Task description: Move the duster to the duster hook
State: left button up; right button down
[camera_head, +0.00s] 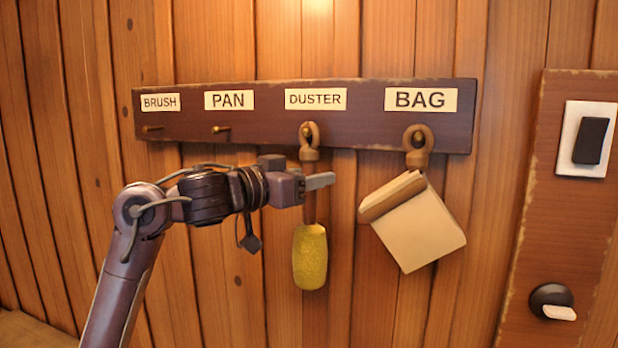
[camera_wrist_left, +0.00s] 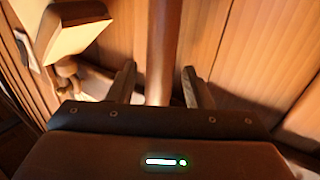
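The duster, with a yellow head (camera_head: 310,256) and a brown handle, hangs upright below the DUSTER label (camera_head: 315,99). The ring at its top is around the duster hook (camera_head: 306,131) on the dark board. My left gripper (camera_head: 318,182) is at the duster's handle, below the ring and above the yellow head. In the left wrist view the handle (camera_wrist_left: 164,50) runs between the two fingers of my left gripper (camera_wrist_left: 160,88). The fingers stand apart, with a gap visible beside the handle, so the gripper looks open around it. My right gripper is out of view.
A beige bag-like item (camera_head: 418,228) hangs on the BAG hook, right of the duster. The BRUSH hook (camera_head: 152,129) and PAN hook (camera_head: 221,130) are empty. A panel (camera_head: 568,215) with a switch and a knob is at far right.

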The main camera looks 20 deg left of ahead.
pick_arm(q)
jog(key=shift+s+a, duration=0.15)
jog(key=shift+s, duration=0.05)
jog(key=b+v, duration=0.3)
jog(key=v, duration=0.4)
jog(key=shift+s, duration=0.2)
